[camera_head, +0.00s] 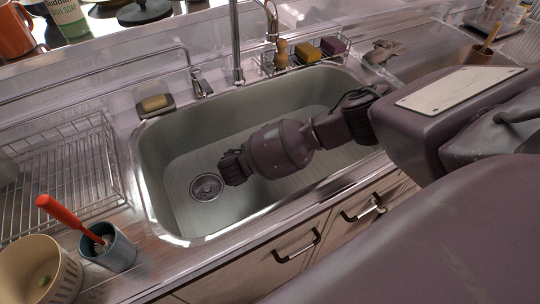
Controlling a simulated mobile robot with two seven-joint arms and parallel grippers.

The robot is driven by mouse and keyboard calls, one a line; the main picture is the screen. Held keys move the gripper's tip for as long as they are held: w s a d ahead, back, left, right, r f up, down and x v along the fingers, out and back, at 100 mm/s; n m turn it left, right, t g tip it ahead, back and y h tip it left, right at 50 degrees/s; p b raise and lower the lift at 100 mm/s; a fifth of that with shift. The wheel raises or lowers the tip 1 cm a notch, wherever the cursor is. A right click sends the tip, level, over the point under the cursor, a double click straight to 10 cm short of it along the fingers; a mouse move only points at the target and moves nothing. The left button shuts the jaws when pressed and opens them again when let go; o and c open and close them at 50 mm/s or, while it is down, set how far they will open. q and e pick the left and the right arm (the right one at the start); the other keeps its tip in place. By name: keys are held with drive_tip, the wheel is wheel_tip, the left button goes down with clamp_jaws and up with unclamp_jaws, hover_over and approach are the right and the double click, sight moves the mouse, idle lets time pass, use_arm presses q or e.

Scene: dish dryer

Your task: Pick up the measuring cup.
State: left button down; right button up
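I cannot pick out a measuring cup for certain in the head view. A blue-grey cup (115,254) holding an orange-handled brush (68,217) stands on the counter at lower left. My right arm comes in from the right and reaches over the sink (172,208). The dark ridged end of that arm, at my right gripper (231,168), is over the sink, just right of the drain (206,187) in the picture. Its fingers cannot be made out, and no held object shows. My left gripper is out of view.
A wire dish rack (62,185) and a cream basket (38,272) are at left. A soap dish (156,105) and faucet (237,70) are behind the sink. Sponges (307,53) stand in a rack at the back. The sink's left part looks clear.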

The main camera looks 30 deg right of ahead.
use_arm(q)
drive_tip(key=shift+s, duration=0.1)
use_arm(e)
drive_tip(key=shift+d, duration=0.1)
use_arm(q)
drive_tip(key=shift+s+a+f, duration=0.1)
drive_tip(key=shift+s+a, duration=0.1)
use_arm(e)
drive_tip(key=c, duration=1.2)
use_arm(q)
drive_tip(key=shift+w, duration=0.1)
use_arm(e)
drive_tip(key=shift+r, duration=0.25)
